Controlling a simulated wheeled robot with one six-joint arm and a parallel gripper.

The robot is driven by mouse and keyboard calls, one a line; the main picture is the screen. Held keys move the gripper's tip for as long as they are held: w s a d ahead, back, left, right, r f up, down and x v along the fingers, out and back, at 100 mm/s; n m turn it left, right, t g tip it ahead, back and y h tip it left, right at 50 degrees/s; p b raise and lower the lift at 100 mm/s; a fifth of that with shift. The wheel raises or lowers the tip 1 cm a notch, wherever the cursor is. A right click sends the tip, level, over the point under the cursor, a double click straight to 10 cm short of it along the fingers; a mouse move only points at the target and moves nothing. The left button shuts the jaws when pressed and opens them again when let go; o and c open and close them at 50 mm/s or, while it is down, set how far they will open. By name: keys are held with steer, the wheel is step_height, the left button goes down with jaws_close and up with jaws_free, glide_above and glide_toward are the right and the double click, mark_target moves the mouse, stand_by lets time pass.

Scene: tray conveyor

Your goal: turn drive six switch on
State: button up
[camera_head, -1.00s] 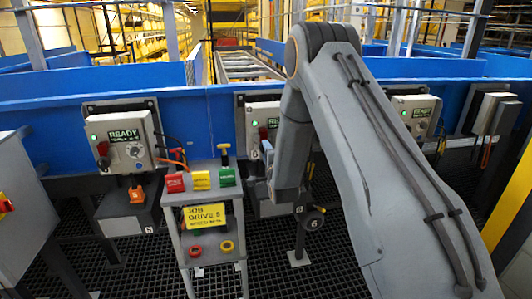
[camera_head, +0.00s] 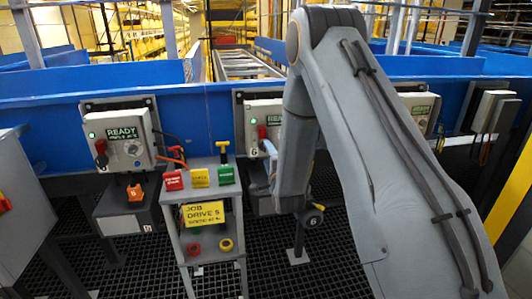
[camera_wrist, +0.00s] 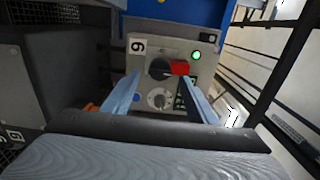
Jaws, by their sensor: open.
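The drive six control box (camera_head: 254,106) is on the blue conveyor side, partly hidden by my arm. Its red-handled switch (camera_head: 262,132) shows beside the "6" label (camera_head: 255,151). In the wrist view, the box face (camera_wrist: 198,47) has the black rotary switch with a red handle (camera_wrist: 180,67) sticking out to the right. A smaller dial (camera_wrist: 159,99) lies below it, and a green lamp (camera_wrist: 196,55) is lit. My gripper (camera_wrist: 161,80) is open, its pale blue fingers on either side of the switch in the picture. I cannot tell whether they touch it.
A similar box (camera_head: 118,136) reading READY is at left, another (camera_head: 422,107) at right. A grey stand (camera_head: 206,245) with coloured blocks and a yellow sign (camera_head: 204,214) stands left of my arm.

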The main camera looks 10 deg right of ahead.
steer(key=shift+s, duration=1.25)
